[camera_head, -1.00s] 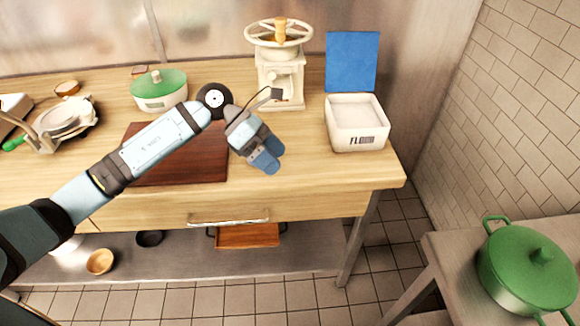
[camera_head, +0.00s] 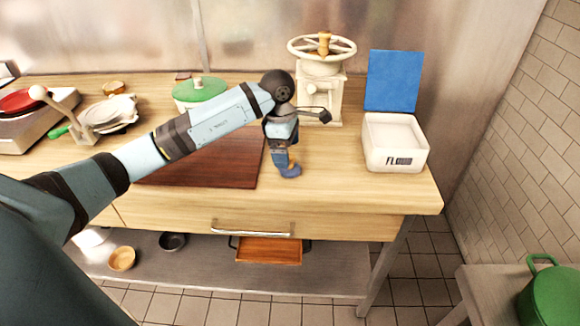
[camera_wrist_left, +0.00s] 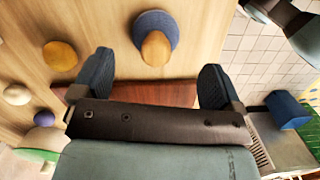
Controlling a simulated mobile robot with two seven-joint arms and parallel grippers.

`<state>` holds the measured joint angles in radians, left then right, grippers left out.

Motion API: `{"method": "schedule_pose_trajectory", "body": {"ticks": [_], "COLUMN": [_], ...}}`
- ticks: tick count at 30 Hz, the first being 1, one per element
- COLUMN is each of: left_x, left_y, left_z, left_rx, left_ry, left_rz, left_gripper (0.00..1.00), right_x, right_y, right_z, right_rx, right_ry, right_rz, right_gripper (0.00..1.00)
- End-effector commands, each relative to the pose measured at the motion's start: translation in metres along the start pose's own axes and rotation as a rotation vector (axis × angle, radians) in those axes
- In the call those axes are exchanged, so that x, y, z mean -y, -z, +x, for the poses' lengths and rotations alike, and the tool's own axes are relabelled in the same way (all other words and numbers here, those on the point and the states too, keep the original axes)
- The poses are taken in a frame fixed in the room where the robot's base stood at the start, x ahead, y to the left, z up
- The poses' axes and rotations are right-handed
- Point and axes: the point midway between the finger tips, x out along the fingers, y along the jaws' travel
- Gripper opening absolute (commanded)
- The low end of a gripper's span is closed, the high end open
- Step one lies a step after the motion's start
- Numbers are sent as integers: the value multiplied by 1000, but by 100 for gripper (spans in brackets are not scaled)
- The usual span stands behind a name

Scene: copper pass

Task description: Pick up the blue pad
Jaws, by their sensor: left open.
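A flat blue square (camera_head: 394,80) stands upright at the back edge of the white flour box. I cannot tell whether it is the pad or the box's lid. A blue block (camera_wrist_left: 287,110) shows at the right of the left wrist view. A round blue disc (camera_wrist_left: 139,22) with a wooden knob also shows there, beyond my fingertips, on a wooden surface. My left gripper (camera_head: 290,172) points down over the counter, left of the flour box and apart from it. My right gripper is not in view.
The flour box (camera_head: 396,152) sits near the counter's right end. A cream hand mill (camera_head: 323,85) stands behind my gripper. A dark red board (camera_head: 215,166) lies to its left, with a green-lidded pot (camera_head: 200,91) behind. Counter between gripper and box is clear.

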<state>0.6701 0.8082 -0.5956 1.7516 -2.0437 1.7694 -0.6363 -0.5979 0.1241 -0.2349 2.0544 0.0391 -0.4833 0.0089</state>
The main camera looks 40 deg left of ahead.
Motion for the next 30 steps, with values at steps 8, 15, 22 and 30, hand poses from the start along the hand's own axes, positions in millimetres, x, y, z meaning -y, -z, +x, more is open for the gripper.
{"method": "schedule_pose_trajectory", "body": {"ticks": [8, 15, 22, 30], "left_x": [-4, -4, -5, -5], "left_y": [-3, -2, -2, -2], "left_z": [35, 53, 53, 53], "left_rx": [1, 1, 1, 1], "left_ry": [5, 0, 0, 0], "left_rz": [-2, 0, 0, 0], "left_gripper": [92, 92, 80, 38], "right_x": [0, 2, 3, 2], "right_y": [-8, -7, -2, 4], "right_z": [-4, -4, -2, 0], "right_rx": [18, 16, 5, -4], "right_ry": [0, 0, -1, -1], "right_rz": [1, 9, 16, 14], "right_gripper": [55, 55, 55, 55]}}
